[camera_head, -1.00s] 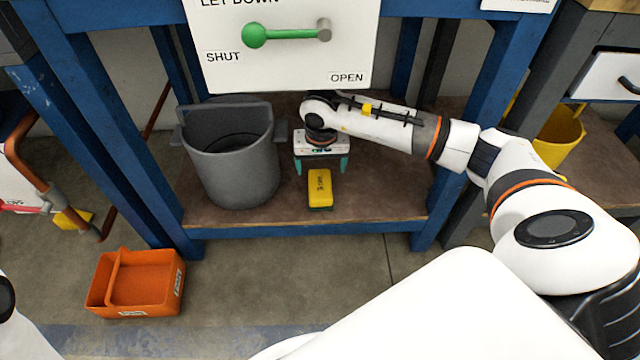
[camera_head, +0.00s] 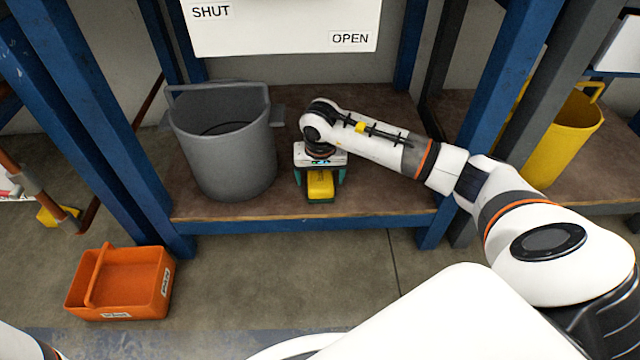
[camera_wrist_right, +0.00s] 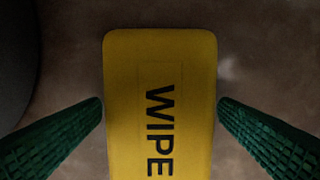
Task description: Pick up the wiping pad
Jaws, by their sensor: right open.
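The yellow wiping pad (camera_head: 320,187) lies on the brown lower shelf, to the right of the grey bucket. In the right wrist view the pad (camera_wrist_right: 160,75) shows the word WIPE, and its lower end runs out of the picture. My right gripper (camera_head: 320,180) is over the pad, pointing down. Its two green fingers (camera_wrist_right: 160,118) are open, one on each side of the pad, with a gap on both sides. The gripper body hides the pad's far end in the head view. My left gripper is not in view.
The grey bucket (camera_head: 222,150) stands close to the left of my right gripper. Blue posts frame the shelf (camera_head: 400,190). An orange caddy (camera_head: 120,283) is on the floor at left. A yellow bucket (camera_head: 566,140) stands at right. A white panel (camera_head: 285,28) hangs above.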

